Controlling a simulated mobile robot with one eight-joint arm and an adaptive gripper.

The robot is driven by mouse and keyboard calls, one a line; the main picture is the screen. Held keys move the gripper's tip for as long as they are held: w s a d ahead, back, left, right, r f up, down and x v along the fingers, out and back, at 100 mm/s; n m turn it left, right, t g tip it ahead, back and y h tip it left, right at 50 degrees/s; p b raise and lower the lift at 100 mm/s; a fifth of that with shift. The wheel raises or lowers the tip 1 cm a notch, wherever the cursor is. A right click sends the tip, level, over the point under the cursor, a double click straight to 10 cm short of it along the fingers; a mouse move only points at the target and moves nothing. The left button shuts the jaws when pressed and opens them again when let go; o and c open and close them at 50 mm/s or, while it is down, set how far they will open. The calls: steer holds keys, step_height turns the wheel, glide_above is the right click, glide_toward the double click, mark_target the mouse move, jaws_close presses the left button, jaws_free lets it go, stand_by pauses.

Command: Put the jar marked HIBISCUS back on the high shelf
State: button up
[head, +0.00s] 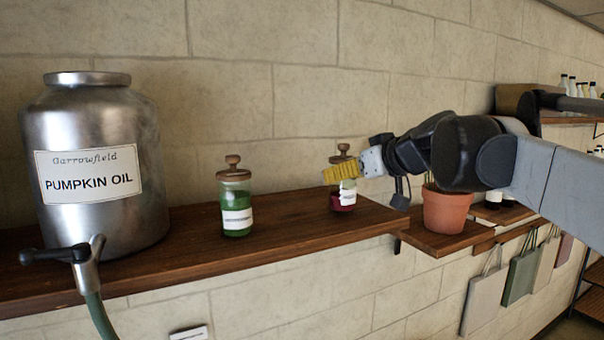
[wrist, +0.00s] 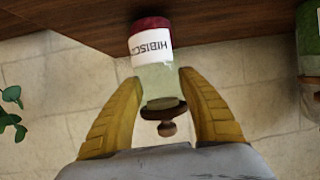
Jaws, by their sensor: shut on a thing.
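The jar marked HIBISCUS (wrist: 151,45) has dark red contents, a white label and a wooden knob lid. In the head view the jar (head: 345,193) is upright at the right end of the high shelf (head: 280,237), partly hidden by my gripper. My gripper (head: 342,173) reaches in from the right with its yellow fingers at the jar's upper part. In the wrist view my gripper (wrist: 160,98) has one finger on each side of the jar's clear upper glass, shut on it. The jar's base is at the shelf (wrist: 85,25); whether it rests there I cannot tell.
A green jar (head: 236,205) stands on the shelf to the left, with a gap between. A large steel PUMPKIN OIL urn (head: 95,165) fills the left end. A terracotta pot (head: 446,210) stands on a lower shelf to the right, close under my arm.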

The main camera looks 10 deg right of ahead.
steer(key=shift+w+f, duration=0.1)
steer(key=shift+f, duration=0.1)
steer(key=shift+d, duration=0.1)
steer(key=o, duration=1.4)
steer(key=shift+f, duration=0.1)
steer(key=shift+c, duration=0.2)
